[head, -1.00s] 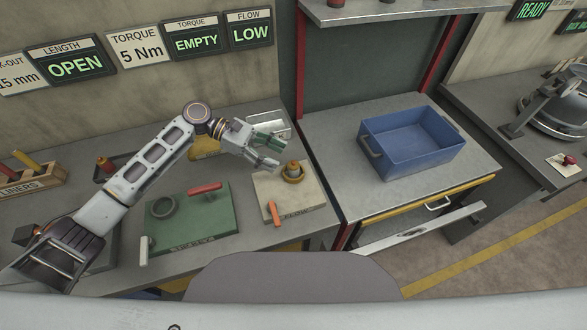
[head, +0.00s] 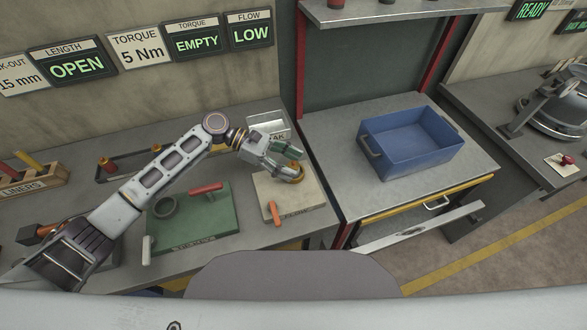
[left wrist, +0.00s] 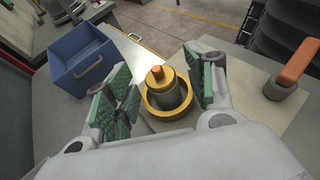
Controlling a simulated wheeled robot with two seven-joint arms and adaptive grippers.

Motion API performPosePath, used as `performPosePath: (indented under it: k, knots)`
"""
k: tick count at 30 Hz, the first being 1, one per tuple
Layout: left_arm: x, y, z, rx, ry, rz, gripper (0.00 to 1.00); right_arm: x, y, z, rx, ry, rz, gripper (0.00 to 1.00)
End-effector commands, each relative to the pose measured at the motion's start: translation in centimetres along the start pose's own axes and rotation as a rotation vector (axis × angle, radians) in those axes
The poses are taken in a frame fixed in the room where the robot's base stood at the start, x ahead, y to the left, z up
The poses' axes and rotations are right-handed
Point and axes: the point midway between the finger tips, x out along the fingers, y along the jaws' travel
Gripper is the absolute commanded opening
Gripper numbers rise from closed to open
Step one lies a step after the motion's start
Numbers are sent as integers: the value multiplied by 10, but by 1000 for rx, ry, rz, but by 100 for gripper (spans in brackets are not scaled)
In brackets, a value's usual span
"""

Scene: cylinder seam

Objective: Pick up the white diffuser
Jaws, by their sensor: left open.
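I cannot make out a clearly white diffuser in either view. The left wrist view shows the fingers (left wrist: 160,88) with gaps to the cylinder. My right gripper is not in view.
An orange-handled tool (head: 274,211) stands on the cream board. A green board (head: 190,225) with a dark ring and red handle lies to the left. A blue crate (head: 412,143) stands on the bench to the right. A rack of liners (head: 35,172) is at far left.

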Motion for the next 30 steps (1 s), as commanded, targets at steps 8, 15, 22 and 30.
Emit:
performPosePath:
  k: [8,15,22,30]
  knots:
    - [0,0,0,0,0,0,55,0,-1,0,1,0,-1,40]
    - [0,0,0,0,0,0,27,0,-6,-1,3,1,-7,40]
    - [0,0,0,0,0,0,0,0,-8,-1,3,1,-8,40]
    - [-1,0,2,1,0,0,0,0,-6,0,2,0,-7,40]
